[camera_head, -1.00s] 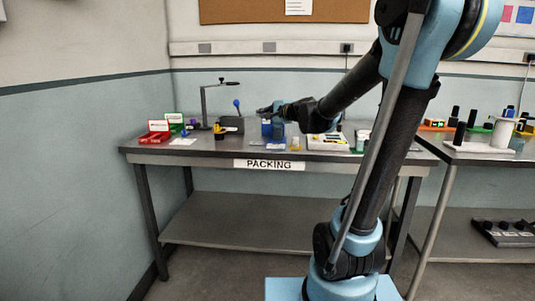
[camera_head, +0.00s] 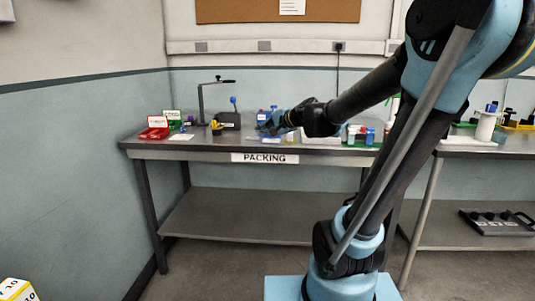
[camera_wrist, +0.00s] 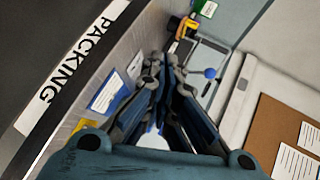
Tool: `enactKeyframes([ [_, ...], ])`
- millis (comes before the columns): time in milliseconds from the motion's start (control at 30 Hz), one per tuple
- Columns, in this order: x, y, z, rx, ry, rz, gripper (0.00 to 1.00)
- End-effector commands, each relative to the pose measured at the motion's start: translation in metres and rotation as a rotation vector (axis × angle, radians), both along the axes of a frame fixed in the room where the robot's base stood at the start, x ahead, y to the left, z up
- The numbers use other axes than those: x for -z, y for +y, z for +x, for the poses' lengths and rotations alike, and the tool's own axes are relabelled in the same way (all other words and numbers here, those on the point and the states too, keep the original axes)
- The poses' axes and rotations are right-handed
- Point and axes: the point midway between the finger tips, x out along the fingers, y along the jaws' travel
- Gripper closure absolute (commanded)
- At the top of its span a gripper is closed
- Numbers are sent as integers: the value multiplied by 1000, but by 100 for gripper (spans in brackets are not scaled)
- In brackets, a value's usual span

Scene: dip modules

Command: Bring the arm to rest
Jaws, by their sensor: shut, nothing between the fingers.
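My gripper (camera_head: 268,127) is above the packing table (camera_head: 205,154) in the head view, at the end of my outstretched arm. It is shut and holds nothing. In the wrist view the gripper's fingers (camera_wrist: 165,75) come together in the middle of the picture, over the table's grey top. Part of the table top is hidden behind the fingers and arm.
On the table stand a red bin (camera_head: 154,128), a green bin (camera_head: 172,117), a black stand (camera_head: 202,100), a dark box with a blue-knobbed lever (camera_head: 229,119) and blue containers near my gripper. A second table (camera_head: 470,147) stands at right. A yellow-white box (camera_head: 17,290) shows lower left.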

Motion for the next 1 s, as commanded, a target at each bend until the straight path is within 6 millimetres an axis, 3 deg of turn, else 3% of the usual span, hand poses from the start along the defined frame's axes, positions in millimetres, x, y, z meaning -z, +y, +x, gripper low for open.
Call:
enactKeyframes([
  [267, 67, -42, -82, -155, 25, -363, 100],
  [500, 139, -102, -166, -316, 116, -714, 100],
  [700, 189, -158, -234, -441, 236, -964, 100],
  [833, 208, -185, -267, -500, 309, -1072, 100],
  [1000, 219, -204, -287, -537, 359, -1138, 100],
])
